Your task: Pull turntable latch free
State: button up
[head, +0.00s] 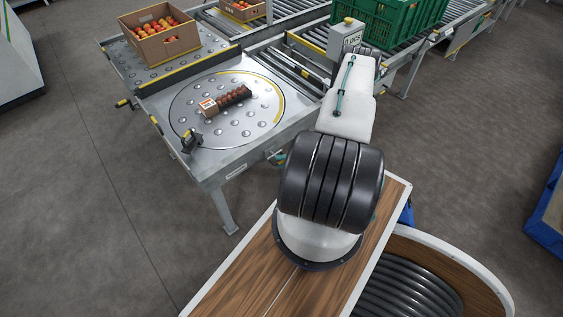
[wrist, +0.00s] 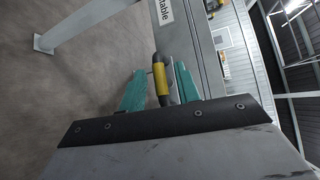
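The latch handle (wrist: 162,84), a yellow grip with dark ends, shows in the wrist view at the side of a grey metal frame. My gripper (wrist: 160,72) has its two teal fingers on either side of the handle. Narrow gaps seem to show between the fingers and the grip, so it looks open around the handle. In the head view my arm reaches to the near right side of the turntable (head: 205,131), and the gripper's teal tips show only slightly below the frame edge. The latch there is mostly hidden.
A grey leg (wrist: 90,25) shows in the wrist view.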

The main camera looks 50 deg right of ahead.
jog(key=shift+w+a, duration=0.2)
jog(key=shift+w, duration=0.1)
grip_shut()
jog(key=shift+s+a+f, duration=0.1)
jog(key=shift+s+a, duration=0.1)
jog(key=shift+s, duration=0.35)
jog(key=shift+s+a, duration=0.15)
jog(key=shift+s, duration=0.35)
grip_release()
jog(key=shift+s+d, duration=0.1)
jog(key=shift+d, duration=0.05)
jog(key=v, duration=0.7)
jog(key=shift+s, duration=0.3)
